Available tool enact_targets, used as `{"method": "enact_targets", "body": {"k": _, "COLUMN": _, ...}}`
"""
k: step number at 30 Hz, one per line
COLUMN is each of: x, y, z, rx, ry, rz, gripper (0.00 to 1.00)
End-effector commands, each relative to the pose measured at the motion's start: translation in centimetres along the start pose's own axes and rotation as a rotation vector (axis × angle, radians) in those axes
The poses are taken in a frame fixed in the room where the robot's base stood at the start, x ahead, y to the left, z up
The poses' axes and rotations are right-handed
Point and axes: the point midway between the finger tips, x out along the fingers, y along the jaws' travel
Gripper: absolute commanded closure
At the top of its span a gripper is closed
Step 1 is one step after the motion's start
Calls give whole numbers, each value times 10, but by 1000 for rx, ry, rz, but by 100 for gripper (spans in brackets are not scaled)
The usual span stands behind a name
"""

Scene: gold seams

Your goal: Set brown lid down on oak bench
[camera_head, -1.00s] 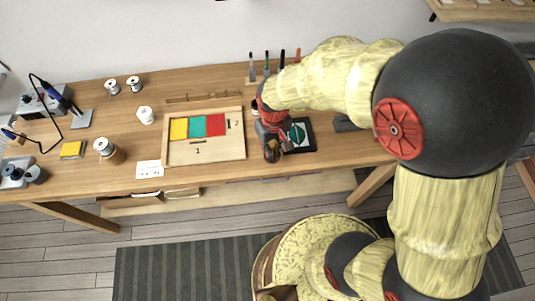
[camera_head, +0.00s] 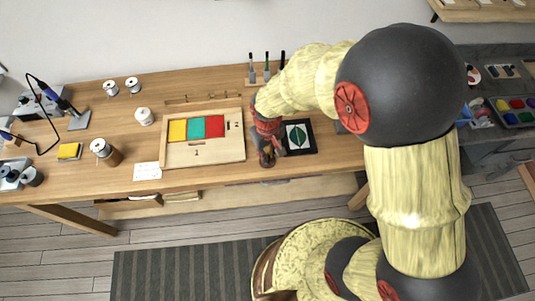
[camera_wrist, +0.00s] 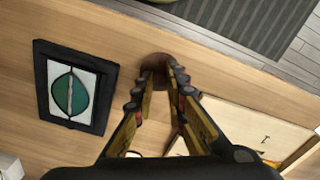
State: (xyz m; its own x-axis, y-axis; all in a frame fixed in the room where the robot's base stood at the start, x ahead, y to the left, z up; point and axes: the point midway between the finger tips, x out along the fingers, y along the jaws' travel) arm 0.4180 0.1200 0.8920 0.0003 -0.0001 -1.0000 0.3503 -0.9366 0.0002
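The brown lid (camera_wrist: 153,62) is a small round dark-brown piece at the fingertips in the wrist view. My gripper (camera_wrist: 158,77) points down with its fingers close together on the lid, which partly hides behind the tips. In the head view my gripper (camera_head: 267,158) is low over the front part of the oak bench (camera_head: 220,174), between the wooden tray and the black-framed leaf picture. I cannot tell whether the lid's underside touches the bench.
The wooden tray (camera_head: 175,160) with yellow, teal and red squares lies left of my gripper. The black-framed leaf picture (camera_head: 311,148) lies to its right. A brown jar (camera_head: 115,157), spools and a white card (camera_head: 147,171) are farther left. The bench's front edge is close.

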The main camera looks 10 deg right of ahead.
Motion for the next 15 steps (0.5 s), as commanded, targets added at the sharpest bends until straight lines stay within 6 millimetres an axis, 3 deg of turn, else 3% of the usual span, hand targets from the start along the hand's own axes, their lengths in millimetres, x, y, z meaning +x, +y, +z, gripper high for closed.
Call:
{"method": "enact_targets", "body": {"k": 9, "x": 0, "y": 0, "z": 0, "rx": 0, "ry": 0, "rz": 0, "gripper": 69}}
{"method": "enact_targets", "body": {"k": 15, "x": 0, "y": 0, "z": 0, "rx": 0, "ry": 0, "rz": 0, "gripper": 68}}
